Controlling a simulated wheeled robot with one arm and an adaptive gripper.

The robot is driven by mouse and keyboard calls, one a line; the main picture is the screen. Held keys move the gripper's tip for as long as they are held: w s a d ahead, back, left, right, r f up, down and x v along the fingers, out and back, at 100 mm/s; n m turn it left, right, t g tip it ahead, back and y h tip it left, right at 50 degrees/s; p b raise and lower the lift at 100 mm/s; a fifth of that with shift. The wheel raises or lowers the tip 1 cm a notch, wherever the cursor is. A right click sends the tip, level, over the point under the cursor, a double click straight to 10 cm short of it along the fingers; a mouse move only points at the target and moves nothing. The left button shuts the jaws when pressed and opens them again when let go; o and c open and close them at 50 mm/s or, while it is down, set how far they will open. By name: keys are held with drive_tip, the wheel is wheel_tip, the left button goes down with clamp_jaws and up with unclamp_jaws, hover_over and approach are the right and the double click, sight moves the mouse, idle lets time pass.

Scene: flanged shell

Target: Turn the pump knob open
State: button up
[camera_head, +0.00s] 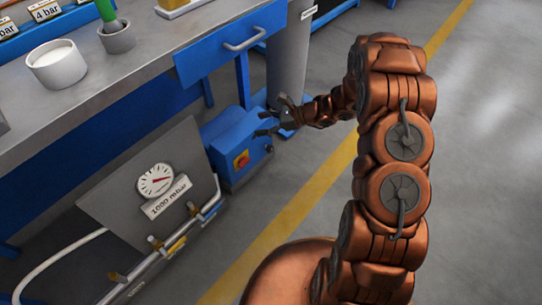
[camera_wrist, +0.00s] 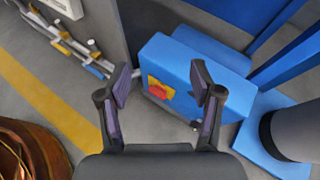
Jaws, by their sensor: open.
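The pump is a blue box (camera_head: 232,143) on the floor under the bench edge. On its front is a small red knob on a yellow plate (camera_head: 241,160). In the wrist view the red knob (camera_wrist: 158,91) sits on its yellow plate, between my fingers in the picture and beyond their tips. My gripper (camera_head: 269,122) is open and empty beside the pump's right end. In the wrist view my gripper (camera_wrist: 160,82) has its two fingers spread wide, apart from the knob. Whether the fingers touch the box cannot be told.
A grey panel with a gauge (camera_head: 156,180) and a pipe with yellow valves (camera_head: 176,240) stands left of the pump. The workbench (camera_head: 130,62) with a blue drawer (camera_head: 232,45) overhangs it. A grey cylinder (camera_head: 287,75) stands behind. The floor right of the yellow line is clear.

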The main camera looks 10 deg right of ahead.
drive_tip(key=w+d+f+m+t+b, duration=0.1)
drive_tip(key=w+d+f+m+b, duration=0.1)
drive_tip(key=f, duration=0.5)
drive_tip(key=w+d+f+m+t+b, duration=0.1)
drive_tip(key=w+d+f+m+b, duration=0.1)
drive_tip(key=f, duration=0.4)
drive_tip(key=m+t+h+b, duration=0.3)
drive_tip(key=m+b, duration=0.2)
approach(272, 149)
drive_tip(key=f+x, duration=0.1)
drive_tip(key=x, duration=0.3)
drive_tip(key=b+x, duration=0.2)
drive_tip(key=x, duration=0.3)
drive_tip(key=shift+r, duration=0.1)
drive_tip(key=shift+w+a+b, duration=0.45)
drive_tip(key=shift+w+a, duration=0.1)
drive_tip(key=shift+w, duration=0.1)
drive_tip(key=c, duration=1.1)
drive_tip(key=shift+c, duration=0.2)
